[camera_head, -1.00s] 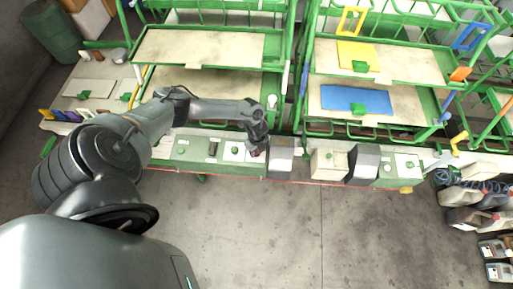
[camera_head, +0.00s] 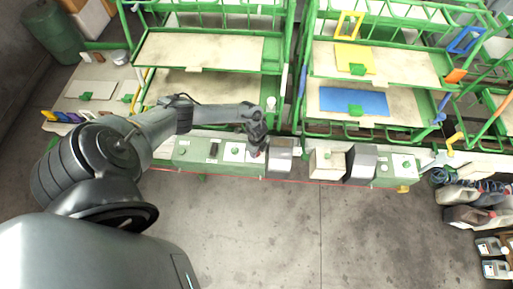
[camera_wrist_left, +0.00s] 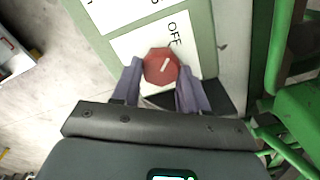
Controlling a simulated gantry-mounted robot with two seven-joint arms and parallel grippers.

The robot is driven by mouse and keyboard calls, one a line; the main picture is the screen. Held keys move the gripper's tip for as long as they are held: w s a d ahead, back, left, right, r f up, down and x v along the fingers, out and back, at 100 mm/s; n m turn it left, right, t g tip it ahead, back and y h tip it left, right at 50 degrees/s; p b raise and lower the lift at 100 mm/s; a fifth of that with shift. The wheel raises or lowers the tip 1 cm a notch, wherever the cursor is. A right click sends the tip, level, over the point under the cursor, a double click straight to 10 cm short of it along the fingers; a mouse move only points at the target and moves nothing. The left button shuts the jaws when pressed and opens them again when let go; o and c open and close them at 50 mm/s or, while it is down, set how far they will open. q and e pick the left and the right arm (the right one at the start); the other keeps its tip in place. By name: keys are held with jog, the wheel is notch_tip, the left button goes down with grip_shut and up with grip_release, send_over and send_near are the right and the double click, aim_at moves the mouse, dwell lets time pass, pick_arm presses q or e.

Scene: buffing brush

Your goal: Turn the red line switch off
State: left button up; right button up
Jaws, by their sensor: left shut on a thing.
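The red line switch is a red, many-sided knob (camera_wrist_left: 161,64) with a short white line on its face. It sits on a white plate (camera_wrist_left: 140,43) on the green control panel, and the word OFF is printed beside it. The white line is tilted and points roughly toward OFF. My left gripper (camera_wrist_left: 159,72) is shut on the red knob, with one purple-grey finger on each side. In the head view my left gripper (camera_head: 257,151) is at the panel, and it mostly hides the knob. My right gripper is not in view.
The green panel (camera_head: 190,153) runs along the front of green racks with shelves (camera_head: 200,50). A grey box (camera_head: 280,155) stands just right of my left gripper. Several canisters (camera_head: 465,215) stand at the far right. The concrete floor (camera_head: 290,235) in front is clear.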

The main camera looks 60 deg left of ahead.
pick_arm(q)
jog(key=o, duration=1.1)
jog(key=shift+c, duration=0.2)
notch_tip(320, 180, up, 11)
jog(key=p, duration=0.1)
jog(key=shift+s+f+p, duration=0.1)
jog(key=shift+p, duration=0.2)
